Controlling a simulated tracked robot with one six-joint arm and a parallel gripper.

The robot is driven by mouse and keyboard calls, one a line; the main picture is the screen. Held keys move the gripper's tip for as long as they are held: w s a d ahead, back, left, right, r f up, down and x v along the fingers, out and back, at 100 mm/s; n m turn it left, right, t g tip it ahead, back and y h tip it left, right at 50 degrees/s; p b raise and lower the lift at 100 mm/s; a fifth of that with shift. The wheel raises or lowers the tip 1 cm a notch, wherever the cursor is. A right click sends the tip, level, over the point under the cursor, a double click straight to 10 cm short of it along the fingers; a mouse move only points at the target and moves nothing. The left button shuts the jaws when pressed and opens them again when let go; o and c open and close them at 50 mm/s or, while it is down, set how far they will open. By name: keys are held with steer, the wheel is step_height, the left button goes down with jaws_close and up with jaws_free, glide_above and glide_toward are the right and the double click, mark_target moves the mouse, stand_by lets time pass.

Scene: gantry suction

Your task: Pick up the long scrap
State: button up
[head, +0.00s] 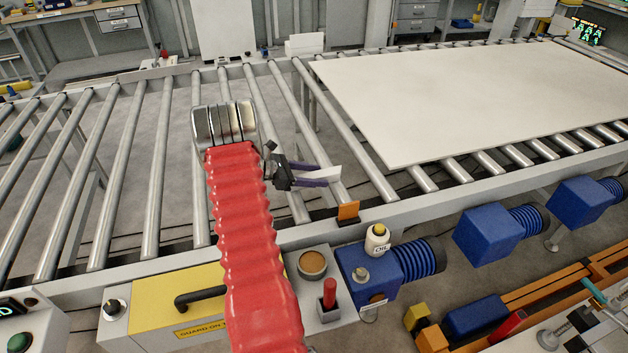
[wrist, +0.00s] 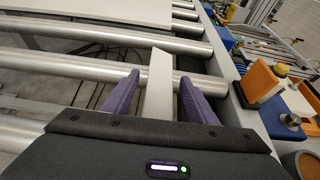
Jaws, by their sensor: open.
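The long scrap is a pale, narrow strip (head: 327,174) lying across the rollers near the conveyor's front rail. In the wrist view the strip (wrist: 159,88) runs lengthwise between my two purple fingers, its far end past the fingertips and its near end hidden by my gripper's body. My gripper (wrist: 160,77) is open, with one finger on each side of the strip. A gap shows on the right; contact on the left is hard to tell. In the head view my gripper (head: 321,175) is low over the rollers, and part of the strip is hidden behind the fingers.
A large white sheet (head: 480,95) lies on the rollers at the right. An orange block (head: 348,211) stands on the front rail close to my gripper. An oil bottle (head: 377,239) and blue motor (head: 375,275) are in front. The rollers at left are bare, with open gaps.

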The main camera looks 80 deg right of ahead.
steer(key=shift+c, duration=0.4)
steer(key=c, duration=1.2)
